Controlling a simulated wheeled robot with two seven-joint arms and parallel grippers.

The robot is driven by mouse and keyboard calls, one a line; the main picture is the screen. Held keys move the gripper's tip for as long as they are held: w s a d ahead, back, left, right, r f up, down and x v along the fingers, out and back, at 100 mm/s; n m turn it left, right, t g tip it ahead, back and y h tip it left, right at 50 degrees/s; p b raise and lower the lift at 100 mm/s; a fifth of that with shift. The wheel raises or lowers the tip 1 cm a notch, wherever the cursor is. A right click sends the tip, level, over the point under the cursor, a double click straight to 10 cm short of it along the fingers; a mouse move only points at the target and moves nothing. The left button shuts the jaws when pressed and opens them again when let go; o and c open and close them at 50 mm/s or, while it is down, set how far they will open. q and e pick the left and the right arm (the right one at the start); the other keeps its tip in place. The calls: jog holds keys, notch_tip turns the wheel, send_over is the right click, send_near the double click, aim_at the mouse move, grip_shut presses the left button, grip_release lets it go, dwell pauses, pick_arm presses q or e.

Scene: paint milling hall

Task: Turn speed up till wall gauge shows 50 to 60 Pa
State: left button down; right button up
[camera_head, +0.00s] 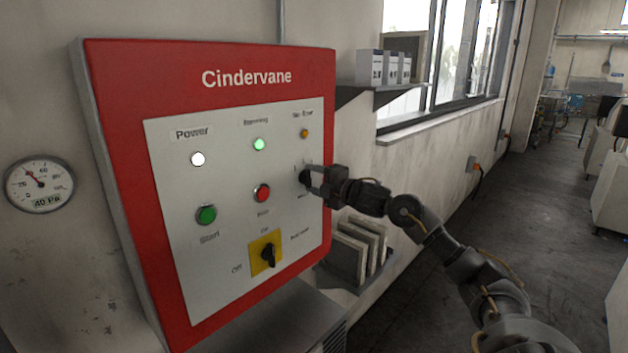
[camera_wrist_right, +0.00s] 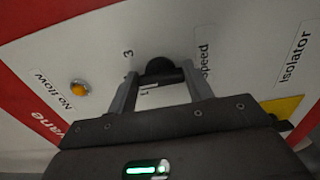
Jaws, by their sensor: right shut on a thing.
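The wall gauge (camera_head: 40,184) is a round white dial left of the red Cindervane panel (camera_head: 232,62). Its needle points up and left, and its label reads 40 Pa. The black speed knob (camera_head: 305,178) is on the right side of the panel. My right gripper (camera_head: 314,180) is shut on this knob. In the right wrist view the knob (camera_wrist_right: 160,67) sits between the fingertips, with the word Speed to its right and a 3 to its left. My left gripper is not in view.
The panel has a white Power lamp (camera_head: 198,159), a lit green Running lamp (camera_head: 259,144), an amber No flow lamp (camera_head: 304,133), a green Start button (camera_head: 206,215), a red button (camera_head: 262,193) and a yellow-backed isolator switch (camera_head: 267,254).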

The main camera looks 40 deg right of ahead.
dwell(0.4)
jog(key=o, duration=1)
jog(key=shift+s+d+b, duration=0.15)
jog(key=shift+s+b, duration=0.85)
jog(key=shift+s, duration=0.8)
jog(key=shift+s+d+b, duration=0.2)
jog(key=shift+s+b, duration=0.85)
jog(key=shift+s, duration=0.75)
jog(key=shift+s+d+b, duration=0.15)
jog(key=shift+s+b, duration=0.85)
jog(key=shift+s, duration=0.8)
